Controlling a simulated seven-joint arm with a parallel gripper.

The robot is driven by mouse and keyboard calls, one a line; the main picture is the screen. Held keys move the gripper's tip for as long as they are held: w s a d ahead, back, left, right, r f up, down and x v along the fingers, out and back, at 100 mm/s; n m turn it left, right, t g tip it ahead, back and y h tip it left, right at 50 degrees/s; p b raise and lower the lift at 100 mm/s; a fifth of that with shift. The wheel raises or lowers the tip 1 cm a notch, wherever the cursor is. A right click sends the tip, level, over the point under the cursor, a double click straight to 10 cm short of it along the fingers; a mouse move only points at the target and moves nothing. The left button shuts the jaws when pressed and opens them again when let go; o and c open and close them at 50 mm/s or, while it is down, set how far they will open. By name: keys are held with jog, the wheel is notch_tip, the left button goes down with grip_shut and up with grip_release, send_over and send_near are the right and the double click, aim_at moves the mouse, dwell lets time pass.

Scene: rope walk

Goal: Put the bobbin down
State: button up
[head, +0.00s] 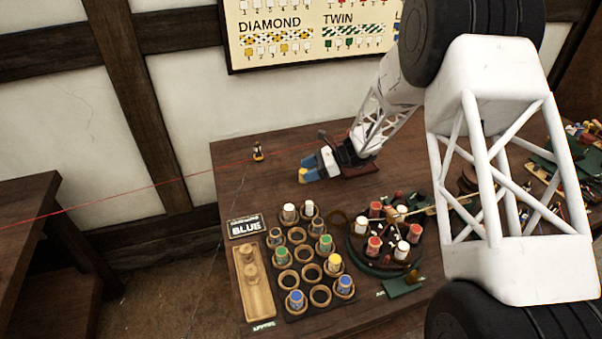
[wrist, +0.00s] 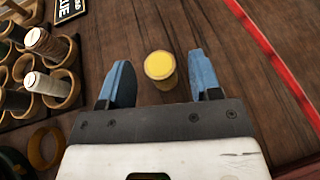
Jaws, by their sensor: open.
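My gripper (wrist: 160,85) is low over the table in the wrist view, its two blue fingers spread apart. A yellow bobbin (wrist: 160,68) shows between the fingers with its round end towards the camera, a gap on each side. It seems to stand upright on the dark wooden table (wrist: 225,40), though its base is hard to see. In the head view my gripper (head: 310,169) is near the back of the table (head: 230,185), and the yellow bobbin (head: 303,174) shows small at its blue fingers.
A rack of wooden rings (head: 320,295) holds several white, green, yellow and blue bobbins; some rings are empty. A "BLUE" sign (head: 245,227) and wooden tray (head: 243,285) lie left of it. A round stand with bobbins (head: 375,262) is to its right. A red line (wrist: 275,60) runs nearby.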

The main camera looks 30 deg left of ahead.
jog(key=v, duration=0.8)
jog(key=shift+d, duration=0.1)
jog(key=shift+r, duration=0.1)
dwell(0.6)
jog(key=shift+s+d+r, duration=0.1)
jog(key=shift+d+r, duration=0.25)
jog(key=shift+r, duration=0.05)
jog(key=s+d+r+n+t+h, duration=0.2)
jog(key=s+d+r+n+h, duration=0.1)
jog(key=s+d+r, duration=0.8)
jog(key=s+d+r+n+t+h, duration=0.25)
jog(key=s+d+r, duration=0.25)
jog(key=d+r, duration=0.75)
jog(key=s+d+r+n+t+h, duration=0.1)
jog(key=s+d+n+t+h, duration=0.4)
jog(key=s+d, duration=1.8)
jog(key=shift+s+t+h, duration=0.35)
jog(key=shift+s+h, duration=0.1)
jog(key=shift+s, duration=0.6)
jog(key=shift+n, duration=0.25)
